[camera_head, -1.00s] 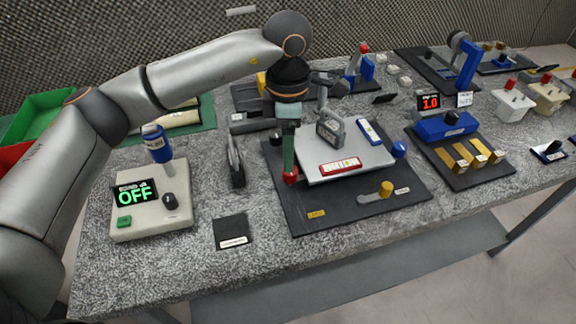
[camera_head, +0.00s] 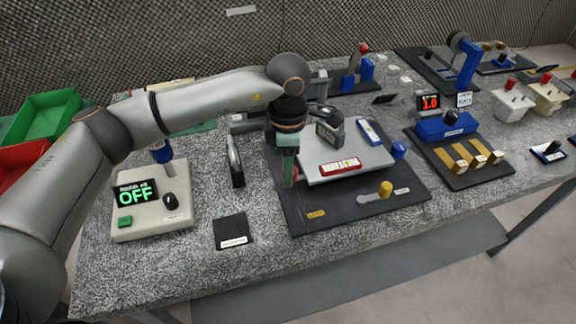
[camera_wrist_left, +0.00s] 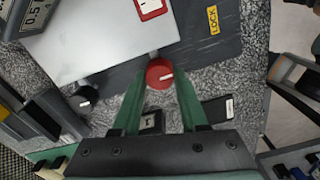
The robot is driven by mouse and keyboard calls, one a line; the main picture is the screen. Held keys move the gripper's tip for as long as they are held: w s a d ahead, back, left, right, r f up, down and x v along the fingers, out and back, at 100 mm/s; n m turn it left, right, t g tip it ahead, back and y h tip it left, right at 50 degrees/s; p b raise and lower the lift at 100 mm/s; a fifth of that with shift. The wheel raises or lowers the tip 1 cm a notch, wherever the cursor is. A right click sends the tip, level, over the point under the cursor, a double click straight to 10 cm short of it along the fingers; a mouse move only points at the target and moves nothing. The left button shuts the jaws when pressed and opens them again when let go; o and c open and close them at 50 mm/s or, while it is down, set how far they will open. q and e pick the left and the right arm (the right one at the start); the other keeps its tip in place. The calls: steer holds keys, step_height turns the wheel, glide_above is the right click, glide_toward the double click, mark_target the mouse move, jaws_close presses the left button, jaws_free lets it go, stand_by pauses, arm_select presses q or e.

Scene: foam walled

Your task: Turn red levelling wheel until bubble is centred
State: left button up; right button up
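The red levelling wheel (camera_head: 295,175) is at the left corner of the light grey plate (camera_head: 318,157), mostly hidden by a finger in the head view. The bubbles are too small to read. My right gripper is out of view.
A grey display instrument (camera_head: 330,134) stands on the plate. A blue knob (camera_head: 398,150) and a yellow knob (camera_head: 385,188) are to the right. A box reading OFF (camera_head: 150,218) and a black square pad (camera_head: 233,231) are left. The table front is clear.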

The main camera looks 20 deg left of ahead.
arm_select(q)
jaws_close()
steer(key=shift+n, duration=0.3)
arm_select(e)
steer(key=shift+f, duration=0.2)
arm_select(q)
steer(key=shift+n+b, duration=0.55)
steer(key=shift+n, duration=0.35)
steer(key=n, duration=0.2)
steer(key=shift+d+n+b, duration=0.1)
steer(key=shift+n+b, duration=0.3)
steer(key=shift+n, duration=0.9)
steer(key=n+b, duration=0.1)
steer(key=n, duration=0.4)
steer(key=shift+s+d, duration=0.1)
steer(key=shift+n+b, duration=0.35)
steer(key=shift+n, duration=0.95)
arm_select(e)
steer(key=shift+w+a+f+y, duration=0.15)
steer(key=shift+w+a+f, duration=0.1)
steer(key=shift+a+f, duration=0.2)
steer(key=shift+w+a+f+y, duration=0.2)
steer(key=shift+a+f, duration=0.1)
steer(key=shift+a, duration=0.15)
arm_select(q)
steer(key=shift+r, duration=0.1)
